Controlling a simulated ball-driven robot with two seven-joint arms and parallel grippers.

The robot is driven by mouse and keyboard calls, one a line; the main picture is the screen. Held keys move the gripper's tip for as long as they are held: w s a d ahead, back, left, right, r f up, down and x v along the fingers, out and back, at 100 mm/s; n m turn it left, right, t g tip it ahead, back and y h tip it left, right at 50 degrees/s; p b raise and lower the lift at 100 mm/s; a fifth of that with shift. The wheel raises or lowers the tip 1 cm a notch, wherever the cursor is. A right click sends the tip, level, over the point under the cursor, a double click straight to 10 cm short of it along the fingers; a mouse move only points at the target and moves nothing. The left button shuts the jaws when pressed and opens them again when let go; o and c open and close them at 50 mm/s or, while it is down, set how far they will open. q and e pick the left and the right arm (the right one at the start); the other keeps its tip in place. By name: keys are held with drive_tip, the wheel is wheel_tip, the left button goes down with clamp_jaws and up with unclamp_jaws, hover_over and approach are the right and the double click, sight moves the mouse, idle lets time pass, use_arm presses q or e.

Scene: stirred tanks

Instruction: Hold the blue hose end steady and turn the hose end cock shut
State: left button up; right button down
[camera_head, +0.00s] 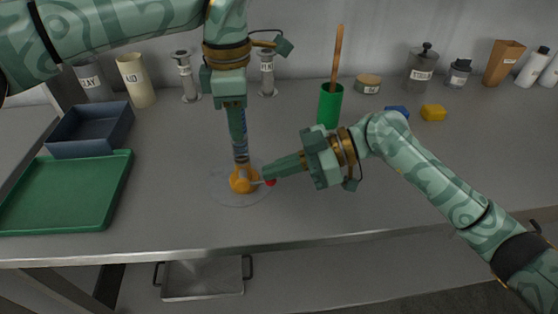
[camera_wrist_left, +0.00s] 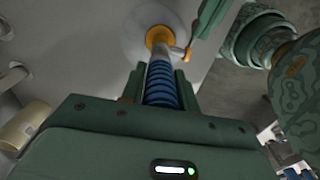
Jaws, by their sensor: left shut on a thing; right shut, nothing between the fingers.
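The blue hose end (camera_wrist_left: 160,86) stands between the fingers of my left gripper (camera_head: 240,150), which is shut on it from above. Its orange cock body (camera_head: 243,181) sits at the bottom, over a pale round patch on the bench. In the left wrist view the orange cock (camera_wrist_left: 160,38) is beyond the blue hose. My right gripper (camera_head: 272,175) is shut and empty, with its fingertips at the lever; whether they touch it cannot be told.
A green tray (camera_head: 65,222) and a dark blue bin (camera_head: 90,148) stand at the left. A green cup (camera_head: 329,108) with a wooden stick, a yellow block (camera_head: 433,112) and several jars stand toward the back. The bench's front middle is clear.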

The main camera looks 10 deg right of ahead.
use_arm(q)
drive_tip(key=shift+s, duration=0.1)
use_arm(e)
drive_tip(key=shift+s+d+f, duration=0.1)
drive_tip(key=shift+d+f, duration=0.05)
drive_tip(key=shift+f, duration=0.35)
drive_tip(key=shift+s+d+f, duration=0.1)
drive_tip(key=shift+d+f, duration=0.05)
drive_tip(key=shift+f, duration=0.35)
use_arm(q)
drive_tip(key=shift+r, duration=0.1)
use_arm(e)
drive_tip(key=shift+f, duration=0.1)
drive_tip(key=shift+w+r, duration=0.2)
drive_tip(key=shift+r, duration=0.65)
drive_tip(key=r+v, duration=0.2)
drive_tip(key=v, duration=0.9)
drive_tip(key=shift+a, duration=0.25)
drive_tip(key=shift+r, duration=0.1)
